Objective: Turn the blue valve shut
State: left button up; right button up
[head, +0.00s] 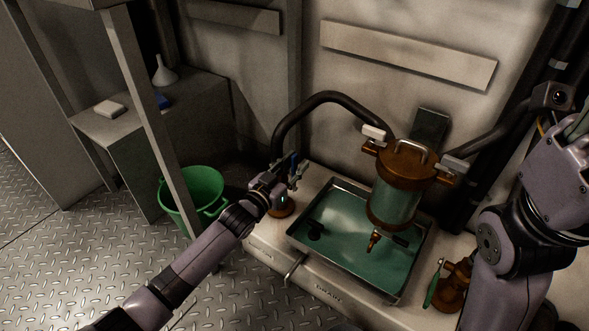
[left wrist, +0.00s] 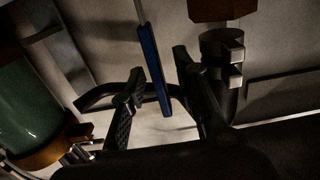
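The blue valve handle (head: 293,164) stands up above a brass valve body (head: 281,205) on the left of the bench, beside the sink tray. My left gripper (head: 286,182) is at this handle, its fingers partly hidden by the wrist. In the left wrist view the blue handle (left wrist: 153,70) is a long flat bar. It lies between the two dark fingers of the left gripper (left wrist: 160,98), which are apart. I see a gap on both sides of the handle, so the gripper is open around it. My right arm shows at the right edge; its gripper is not in view.
A metal tray (head: 296,236) of greenish liquid sits right of the valve, under a brass-capped glass vessel (head: 396,195) with black hoses. A green-handled valve (head: 434,283) stands on the bench's right. A green bucket (head: 205,190) and grey post (head: 150,105) stand left.

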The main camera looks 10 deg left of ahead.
pick_arm(q)
grip_shut()
dwell(0.4)
dwell(0.5)
